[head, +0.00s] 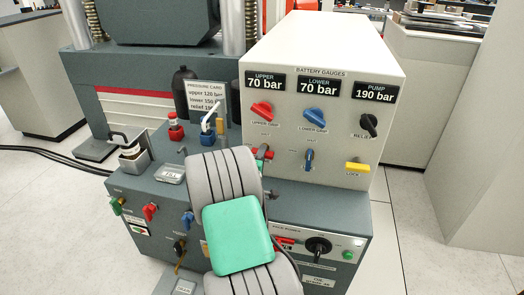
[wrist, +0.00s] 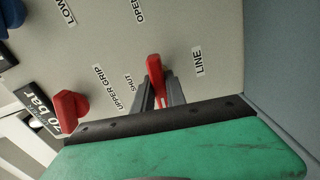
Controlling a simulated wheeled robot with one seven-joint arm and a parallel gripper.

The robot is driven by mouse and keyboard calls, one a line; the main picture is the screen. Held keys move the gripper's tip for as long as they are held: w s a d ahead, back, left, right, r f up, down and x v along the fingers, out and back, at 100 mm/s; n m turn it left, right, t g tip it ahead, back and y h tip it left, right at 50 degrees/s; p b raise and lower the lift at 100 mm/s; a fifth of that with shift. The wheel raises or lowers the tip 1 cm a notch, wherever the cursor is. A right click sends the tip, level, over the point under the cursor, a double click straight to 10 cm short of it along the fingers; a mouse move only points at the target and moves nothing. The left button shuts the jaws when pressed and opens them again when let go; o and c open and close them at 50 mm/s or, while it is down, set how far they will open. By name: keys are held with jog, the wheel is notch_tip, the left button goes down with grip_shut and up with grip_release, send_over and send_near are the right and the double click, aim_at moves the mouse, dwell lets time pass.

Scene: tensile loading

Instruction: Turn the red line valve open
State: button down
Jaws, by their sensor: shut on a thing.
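The red line valve handle (wrist: 154,72) sits on the pale gauge panel, between the two dark fingers of my gripper (wrist: 160,90) in the wrist view. My gripper is shut on it. The handle stands near the printed words SHUT, OPEN and LINE. In the head view, the red handle (head: 262,151) shows only partly, at the panel's lower left, above the end of my arm. The arm hides the area below it. I cannot tell exactly how far the handle is turned.
A red upper-grip knob (head: 262,111) is above the valve, with a blue lower-grip knob (head: 314,116) to its right. A small blue valve (head: 309,158) stands close on the right. A black relief knob (head: 369,125) and yellow lock lever (head: 358,167) are farther right.

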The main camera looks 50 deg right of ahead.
jog(key=shift+n, duration=0.6)
jog(key=c, duration=1.4)
grip_release()
jog(key=shift+o, duration=0.2)
jog(key=v, duration=0.7)
jog(key=shift+s+a, duration=0.2)
jog(key=shift+a, duration=0.2)
jog(key=shift+r, duration=0.1)
